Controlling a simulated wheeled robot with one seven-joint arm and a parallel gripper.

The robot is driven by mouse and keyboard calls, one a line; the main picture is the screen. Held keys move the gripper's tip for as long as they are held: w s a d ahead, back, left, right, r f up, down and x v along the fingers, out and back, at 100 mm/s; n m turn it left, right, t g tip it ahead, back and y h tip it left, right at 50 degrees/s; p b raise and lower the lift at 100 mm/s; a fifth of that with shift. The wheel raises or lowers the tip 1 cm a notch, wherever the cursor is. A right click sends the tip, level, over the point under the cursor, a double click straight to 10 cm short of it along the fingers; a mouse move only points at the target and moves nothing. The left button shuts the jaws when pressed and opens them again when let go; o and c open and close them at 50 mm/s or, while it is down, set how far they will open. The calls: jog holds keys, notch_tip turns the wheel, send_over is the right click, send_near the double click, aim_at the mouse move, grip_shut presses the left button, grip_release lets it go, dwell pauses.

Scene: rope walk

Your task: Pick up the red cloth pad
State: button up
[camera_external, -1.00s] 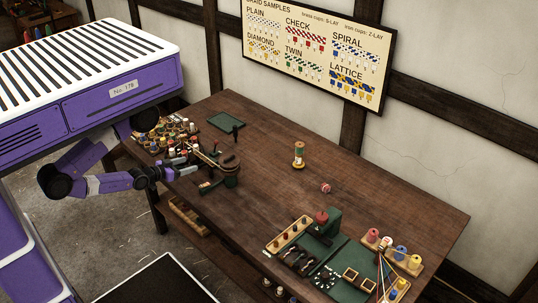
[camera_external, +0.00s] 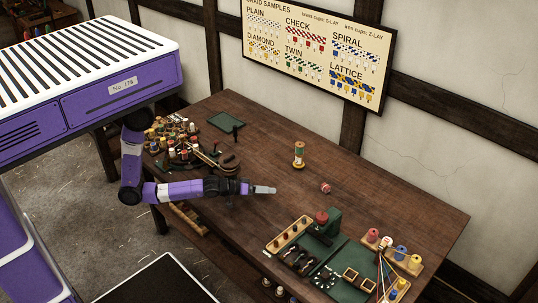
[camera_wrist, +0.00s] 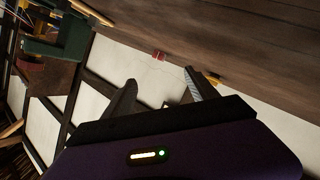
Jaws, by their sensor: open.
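My gripper (camera_external: 268,189) is held out above the middle of the table (camera_external: 270,125). In the wrist view its two fingers stand apart with nothing between them (camera_wrist: 161,90). A small red-and-white round thing (camera_external: 325,188) lies on the table to the right of the fingertips, apart from them. A small red thing (camera_wrist: 158,56) shows ahead of the fingers in the wrist view, probably the same one. A dark red, rounded top (camera_external: 322,216) sits on the green stand at the front right. I cannot tell which of these is the red cloth pad.
A spool of thread (camera_external: 299,154) stands behind the gripper. The green stand (camera_external: 333,222) and a rack of coloured spools (camera_external: 400,255) are at the right. Several bobbins (camera_external: 165,133) crowd the left end. The table between gripper and wall is mostly clear.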

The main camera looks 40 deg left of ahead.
jog(key=y+b, duration=0.1)
jog(key=b, duration=0.1)
send_near(323, 187)
jog(key=s+a, duration=0.2)
jog(key=a, duration=0.1)
jog(key=s+a, duration=0.1)
jog(key=shift+s+a+r, duration=0.25)
jog(key=shift+a+r, duration=0.1)
jog(key=w+d+m+y+b, duration=0.1)
jog(key=d, duration=0.1)
jog(key=w+d+y, duration=0.1)
jog(key=w+d, duration=0.1)
jog(key=w+d+m+y+b, duration=0.1)
jog(key=w+d, duration=0.1)
jog(key=d, duration=0.1)
jog(key=shift+f+m+b, duration=0.3)
jog(key=shift+b, duration=0.05)
jog(key=shift+w+d+r+m+y, duration=0.1)
jog(key=shift+d+r+m+y, duration=0.2)
jog(key=shift+d+y, duration=0.25)
jog(key=shift+x, duration=3.9)
jog(key=shift+a+f, duration=0.15)
jog(key=c, duration=1.4)
jog(key=shift+c, duration=0.2)
